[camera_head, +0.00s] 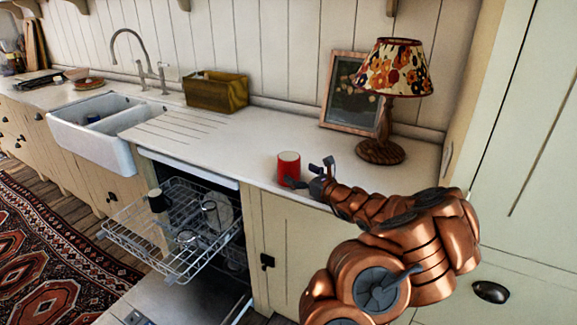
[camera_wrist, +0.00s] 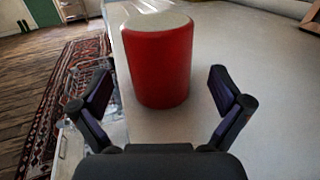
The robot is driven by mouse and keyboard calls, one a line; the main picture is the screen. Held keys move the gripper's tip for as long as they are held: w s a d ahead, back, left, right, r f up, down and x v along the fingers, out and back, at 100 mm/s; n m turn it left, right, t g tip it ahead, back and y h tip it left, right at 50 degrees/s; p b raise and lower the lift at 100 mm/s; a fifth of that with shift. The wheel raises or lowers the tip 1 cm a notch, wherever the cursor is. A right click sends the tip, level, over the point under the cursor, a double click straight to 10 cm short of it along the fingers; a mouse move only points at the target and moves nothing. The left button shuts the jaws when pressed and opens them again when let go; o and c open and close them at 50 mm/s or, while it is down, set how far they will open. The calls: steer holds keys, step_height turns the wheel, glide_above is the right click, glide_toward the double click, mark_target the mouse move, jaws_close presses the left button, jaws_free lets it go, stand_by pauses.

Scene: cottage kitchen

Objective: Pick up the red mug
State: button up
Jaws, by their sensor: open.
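The red mug (camera_head: 288,167) stands upright on the white countertop (camera_head: 240,140), near its front edge. In the wrist view the red mug (camera_wrist: 158,62) is straight ahead, a little above the gap between the fingers; no handle shows. My gripper (camera_head: 305,178) is just right of the mug in the head view. In the wrist view my gripper (camera_wrist: 160,98) is open, with one dark finger to each side and nothing between the tips. The mug is just beyond the fingertips, and no contact shows.
A floral lamp (camera_head: 392,80) and a picture frame (camera_head: 345,98) stand behind the arm on the right. A brown box (camera_head: 216,91) sits at the back. An open dishwasher rack (camera_head: 175,240) juts out below the counter. The counter left of the mug is clear.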

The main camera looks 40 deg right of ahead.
steer(key=shift+w+d+p, duration=0.15)
steer(key=shift+w+p, duration=0.45)
steer(key=shift+w, duration=2.25)
steer(key=c, duration=1.5)
steer(key=shift+r, duration=0.1)
